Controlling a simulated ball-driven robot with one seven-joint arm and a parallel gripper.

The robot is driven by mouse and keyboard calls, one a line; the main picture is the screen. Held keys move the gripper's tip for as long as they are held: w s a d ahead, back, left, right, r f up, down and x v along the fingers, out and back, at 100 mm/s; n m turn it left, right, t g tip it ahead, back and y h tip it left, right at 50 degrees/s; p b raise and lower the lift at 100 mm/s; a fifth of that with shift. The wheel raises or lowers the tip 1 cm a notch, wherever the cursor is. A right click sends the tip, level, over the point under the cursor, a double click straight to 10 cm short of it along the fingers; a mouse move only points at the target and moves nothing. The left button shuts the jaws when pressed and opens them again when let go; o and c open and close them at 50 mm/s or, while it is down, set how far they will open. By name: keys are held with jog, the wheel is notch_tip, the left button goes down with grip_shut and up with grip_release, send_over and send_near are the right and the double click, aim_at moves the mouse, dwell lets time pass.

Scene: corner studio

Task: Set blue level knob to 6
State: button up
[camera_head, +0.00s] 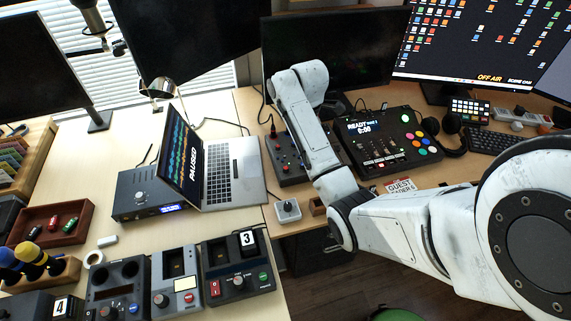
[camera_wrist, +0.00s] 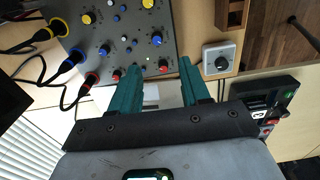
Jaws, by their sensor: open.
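A knob with a blue base (camera_wrist: 104,50) sits left of my fingers. Small blue knobs lie near the panel's middle. I cannot tell which is the level knob, and no scale can be read. My gripper (camera_wrist: 158,65) is open and empty, its teal fingers reaching over the panel's near edge. A red-based knob (camera_wrist: 163,68) shows between the fingertips. In the head view the panel (camera_head: 286,160) is partly hidden by my arm, and my gripper is not visible.
Several cables (camera_wrist: 40,70) with coloured plugs run in at the panel's left. A grey box with one black knob (camera_wrist: 221,62) stands to the right. In the head view, a laptop (camera_head: 222,172) and a lit control console (camera_head: 385,145) flank the panel.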

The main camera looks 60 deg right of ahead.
aim_at(303, 166)
jog(key=f, duration=1)
jog(key=shift+d+f, duration=0.15)
jog(key=shift+d, duration=0.1)
jog(key=shift+c, duration=0.3)
grip_shut()
